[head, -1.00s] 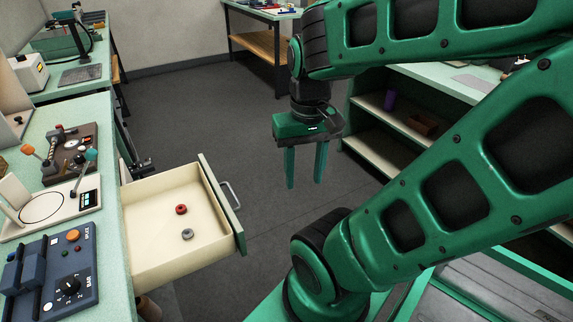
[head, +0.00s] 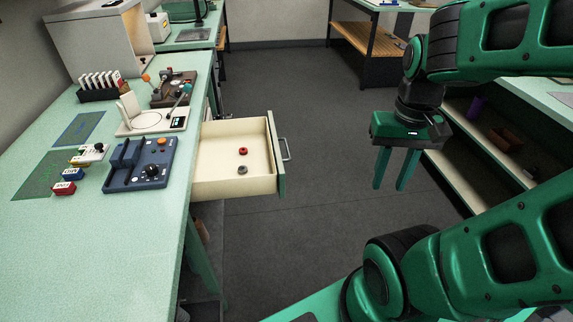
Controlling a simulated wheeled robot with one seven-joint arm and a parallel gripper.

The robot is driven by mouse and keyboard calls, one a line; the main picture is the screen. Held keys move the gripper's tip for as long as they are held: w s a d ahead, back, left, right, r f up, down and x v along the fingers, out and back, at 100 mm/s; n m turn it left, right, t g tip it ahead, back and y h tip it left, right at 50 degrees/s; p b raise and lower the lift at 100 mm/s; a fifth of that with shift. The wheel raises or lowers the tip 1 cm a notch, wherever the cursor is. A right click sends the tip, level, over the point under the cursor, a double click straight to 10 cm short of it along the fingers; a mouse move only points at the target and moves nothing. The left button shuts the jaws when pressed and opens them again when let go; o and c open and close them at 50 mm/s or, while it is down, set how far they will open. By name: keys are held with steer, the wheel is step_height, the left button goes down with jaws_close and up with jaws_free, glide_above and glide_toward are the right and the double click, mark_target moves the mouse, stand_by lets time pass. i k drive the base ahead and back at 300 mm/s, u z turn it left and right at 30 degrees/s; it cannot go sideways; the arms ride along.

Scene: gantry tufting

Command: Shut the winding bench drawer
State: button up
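The winding bench (head: 130,245) runs along the left with a pale green top. Its drawer (head: 215,177) stands pulled out to the right, cream inside with a green front and a grey bar handle (head: 285,149). A red ring-shaped piece (head: 243,151) and a grey one (head: 242,170) lie in the drawer. My gripper (head: 393,187) hangs over the floor to the right of the drawer front, apart from it. Its two green fingers point down, with a gap between them and nothing in it.
On the bench top are a blue control box (head: 140,165), a white device with a round dial (head: 152,121) and a rack of white pieces (head: 100,86). Shelves (head: 485,135) stand at the right. The grey floor (head: 310,220) between drawer and shelves is clear.

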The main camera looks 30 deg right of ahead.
mark_target(217, 177)
steer(key=k, duration=0.4)
steer(key=u, duration=1.65)
steer(key=k, duration=1.6)
steer(key=z, duration=1.25)
steer(key=i, duration=1)
